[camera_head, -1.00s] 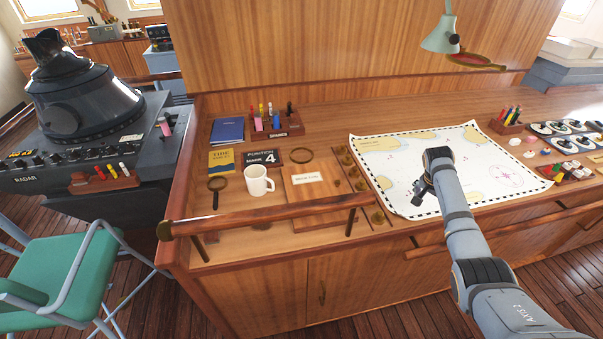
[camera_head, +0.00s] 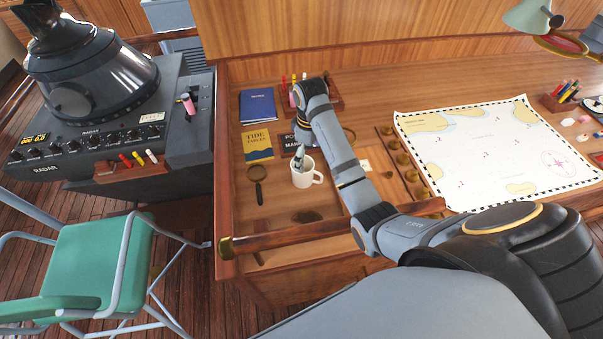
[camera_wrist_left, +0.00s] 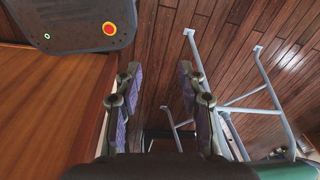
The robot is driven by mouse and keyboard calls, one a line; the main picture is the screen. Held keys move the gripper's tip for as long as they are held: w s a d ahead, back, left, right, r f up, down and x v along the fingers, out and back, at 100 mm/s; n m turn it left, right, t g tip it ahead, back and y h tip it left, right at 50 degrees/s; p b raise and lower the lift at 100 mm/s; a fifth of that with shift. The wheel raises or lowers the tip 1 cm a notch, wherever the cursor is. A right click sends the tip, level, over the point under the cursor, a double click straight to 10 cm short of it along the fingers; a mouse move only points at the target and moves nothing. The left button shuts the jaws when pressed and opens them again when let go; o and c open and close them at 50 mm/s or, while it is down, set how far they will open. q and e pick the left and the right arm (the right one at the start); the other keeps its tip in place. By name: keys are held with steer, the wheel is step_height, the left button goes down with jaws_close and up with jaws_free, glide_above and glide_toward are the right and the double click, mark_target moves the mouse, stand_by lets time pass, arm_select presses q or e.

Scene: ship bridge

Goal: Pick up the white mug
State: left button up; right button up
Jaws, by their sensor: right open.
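The white mug (camera_head: 307,178) stands upright on the wooden chart desk (camera_head: 282,212), its handle toward the right. My right arm reaches over the desk from the right. My right gripper (camera_head: 299,160) is open and points down at the mug, with its fingertips at the mug's mouth. One finger overlaps the rim; I cannot tell whether it is inside the mug or just above it. The arm hides part of the desk behind the mug. My left gripper (camera_wrist_left: 158,95) shows only in the left wrist view, open and empty above the wooden floor.
A magnifying glass (camera_head: 257,183) and a yellow tide-table book (camera_head: 257,144) lie left of the mug, a blue notebook (camera_head: 258,105) behind. A wooden rail (camera_head: 290,237) runs along the desk's front. A chart (camera_head: 490,150) lies right. A green chair (camera_head: 95,265) stands left.

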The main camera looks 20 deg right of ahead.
mark_target(305, 169)
steer(key=f, duration=0.1)
steer(key=w+f, duration=0.1)
steer(key=f, duration=0.1)
steer(key=f+p, duration=0.1)
steer(key=f, duration=0.1)
steer(key=shift+w+a+f, duration=0.1)
steer(key=shift+w+a, duration=0.2)
steer(key=shift+a, duration=0.1)
steer(key=f, duration=0.1)
steer(key=f+p, duration=0.1)
steer(key=shift+s+d+f+p, duration=0.15)
steer(key=shift+s+f+p, duration=0.15)
steer(key=shift+f, duration=0.85)
steer(key=shift+w+f, duration=0.1)
steer(key=shift+w, duration=0.05)
steer(key=c, duration=1.4)
arm_select(q)
steer(key=shift+w+a+r, duration=0.3)
steer(key=shift+w+r, duration=0.1)
steer(key=shift+w, duration=0.2)
steer(key=shift+w+a+r, duration=0.25)
steer(key=shift+w+r, duration=0.1)
steer(key=shift+w, duration=0.25)
arm_select(e)
steer(key=shift+c, duration=0.5)
